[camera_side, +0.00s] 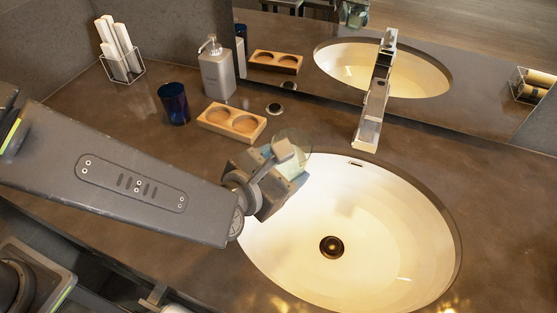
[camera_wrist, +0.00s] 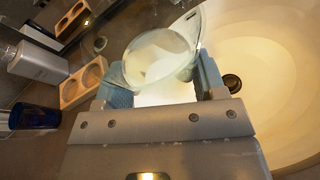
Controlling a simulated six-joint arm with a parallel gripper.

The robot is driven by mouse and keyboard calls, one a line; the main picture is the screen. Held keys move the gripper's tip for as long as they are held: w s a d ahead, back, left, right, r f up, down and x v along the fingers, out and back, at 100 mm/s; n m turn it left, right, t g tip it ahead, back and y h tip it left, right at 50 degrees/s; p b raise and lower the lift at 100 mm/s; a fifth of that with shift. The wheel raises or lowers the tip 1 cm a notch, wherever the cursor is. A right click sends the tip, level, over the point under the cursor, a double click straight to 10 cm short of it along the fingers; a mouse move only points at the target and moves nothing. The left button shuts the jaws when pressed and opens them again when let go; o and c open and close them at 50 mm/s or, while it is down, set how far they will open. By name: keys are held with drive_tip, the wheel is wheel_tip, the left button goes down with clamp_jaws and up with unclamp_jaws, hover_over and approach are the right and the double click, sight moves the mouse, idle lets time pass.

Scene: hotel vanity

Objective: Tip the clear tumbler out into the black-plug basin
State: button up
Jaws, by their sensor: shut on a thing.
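The clear tumbler (camera_side: 304,139) is in my gripper (camera_side: 287,160), over the back-left rim of the white basin (camera_side: 400,215). In the wrist view the tumbler (camera_wrist: 160,52) sits between the two pale blue fingers of my gripper (camera_wrist: 163,85), which are shut on it. Its round outline shows there; its exact tilt and any contents are hard to tell. The basin has a dark round plug (camera_side: 331,246) at its bottom. The plug also shows in the wrist view (camera_wrist: 232,82), to the right of the gripper.
A tall faucet (camera_side: 372,110) stands behind the basin. A wooden tray (camera_side: 231,121) with two round hollows, a dark blue tumbler (camera_side: 173,103) and a grey soap dispenser (camera_side: 217,72) stand to the left.

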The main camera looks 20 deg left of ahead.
drive_tip(key=w+a+m+t, duration=0.1)
drive_tip(key=a+m+t, duration=0.1)
drive_tip(key=m, duration=0.1)
drive_tip(key=shift+w+f+y, duration=0.3)
drive_tip(key=shift+w+f, duration=0.05)
drive_tip(key=shift+w, duration=0.05)
drive_tip(key=shift+m+t, duration=0.5)
drive_tip(key=shift+m, duration=0.2)
drive_tip(key=m, duration=0.1)
drive_tip(key=m+t, duration=0.1)
drive_tip(key=r+m+t, duration=0.1)
drive_tip(key=shift+s+d+m, duration=0.25)
drive_tip(key=shift+d+m, duration=0.05)
drive_tip(key=shift+d, duration=0.05)
drive_tip(key=shift+s+m+t+h, duration=0.1)
drive_tip(key=shift+m+t+h, duration=0.45)
drive_tip(key=shift+m, duration=0.45)
drive_tip(key=m+h, duration=0.1)
drive_tip(key=m, duration=0.1)
drive_tip(key=f+m+h, duration=0.1)
drive_tip(key=shift+d+f+m+t, duration=0.1)
drive_tip(key=shift+m+t, duration=0.25)
drive_tip(key=shift+m, duration=0.05)
drive_tip(key=shift+f+m+h, duration=0.15)
drive_tip(key=shift+m+h, duration=0.4)
drive_tip(key=shift+m, duration=0.3)
drive_tip(key=shift+f+m+h, duration=0.15)
drive_tip(key=shift+m+h, duration=0.35)
drive_tip(key=shift+m, duration=0.35)
